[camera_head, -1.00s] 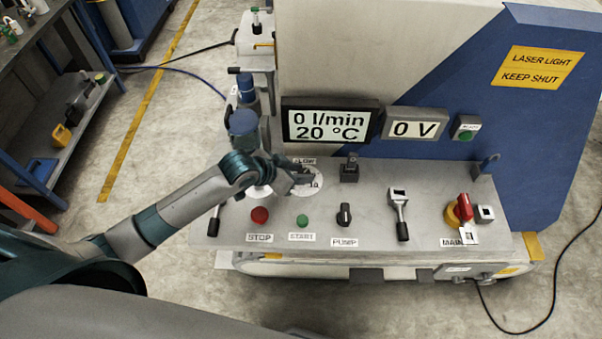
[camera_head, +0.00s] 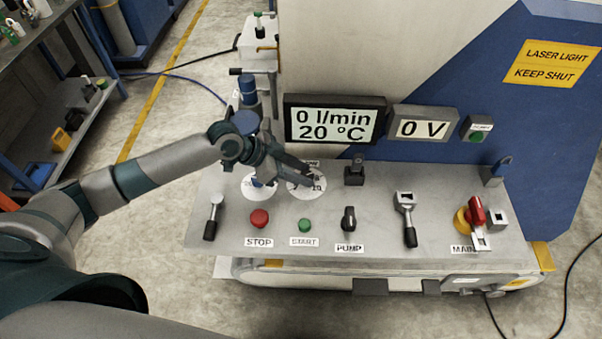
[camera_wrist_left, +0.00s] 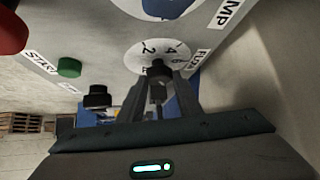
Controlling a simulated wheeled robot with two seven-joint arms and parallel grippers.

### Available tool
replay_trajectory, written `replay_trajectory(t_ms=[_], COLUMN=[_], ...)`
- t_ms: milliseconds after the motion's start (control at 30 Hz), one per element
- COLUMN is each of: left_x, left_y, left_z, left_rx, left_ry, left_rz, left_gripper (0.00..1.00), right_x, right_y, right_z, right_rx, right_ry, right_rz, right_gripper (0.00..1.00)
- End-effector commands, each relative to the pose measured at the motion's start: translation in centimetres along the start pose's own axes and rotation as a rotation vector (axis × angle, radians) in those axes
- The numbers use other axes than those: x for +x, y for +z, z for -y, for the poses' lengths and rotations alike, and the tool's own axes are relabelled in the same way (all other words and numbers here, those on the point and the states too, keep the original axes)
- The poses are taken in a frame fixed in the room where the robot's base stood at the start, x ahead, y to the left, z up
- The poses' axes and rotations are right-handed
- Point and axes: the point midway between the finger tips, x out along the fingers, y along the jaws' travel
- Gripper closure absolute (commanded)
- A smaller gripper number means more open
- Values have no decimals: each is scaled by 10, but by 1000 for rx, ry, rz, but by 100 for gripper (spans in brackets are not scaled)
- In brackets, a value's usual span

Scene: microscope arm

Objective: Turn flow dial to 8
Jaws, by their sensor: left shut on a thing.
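The flow dial shows as a white disc with numbers (camera_head: 307,187) on the grey panel; it also shows in the left wrist view (camera_wrist_left: 138,62), with 2 and 4 readable. My left gripper (camera_head: 300,167) reaches over it from the upper left. In the left wrist view my left gripper (camera_wrist_left: 159,80) is shut on the dial's dark knob (camera_wrist_left: 158,69), a finger on each side. The fingers hide part of the knob and scale, so I cannot read its setting. The display (camera_head: 333,124) reads 0 l/min and 20 °C. My right gripper is not in view.
A second white dial (camera_head: 257,193) with a blue knob is close on the left. The red STOP button (camera_head: 260,218), green START button (camera_head: 305,225) and black PUMP knob (camera_head: 348,218) stand in front. Blue-capped posts (camera_head: 246,122) rise behind my gripper.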

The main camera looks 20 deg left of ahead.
Motion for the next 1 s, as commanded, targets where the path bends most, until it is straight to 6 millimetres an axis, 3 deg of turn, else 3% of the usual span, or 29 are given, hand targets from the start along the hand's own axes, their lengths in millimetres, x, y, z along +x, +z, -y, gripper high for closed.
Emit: replay_trajectory(t_ms=[167, 200, 267, 667, 1000], left_x=[0, 0, 0, -2, -33], left_y=[0, 0, 0, 0, 2], left_z=[1, 1, 0, 0, 1], left_rx=[0, 0, 0, -1, 2], left_ry=[-2, -2, -2, -1, -3], left_rz=[0, 0, 0, 0, 1], left_gripper=[91, 64, 50, 50, 50], right_x=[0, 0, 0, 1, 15], right_y=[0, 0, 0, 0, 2], right_z=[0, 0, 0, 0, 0], right_rx=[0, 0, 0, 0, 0], right_ry=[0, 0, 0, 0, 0], right_rz=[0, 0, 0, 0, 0], right_gripper=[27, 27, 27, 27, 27])
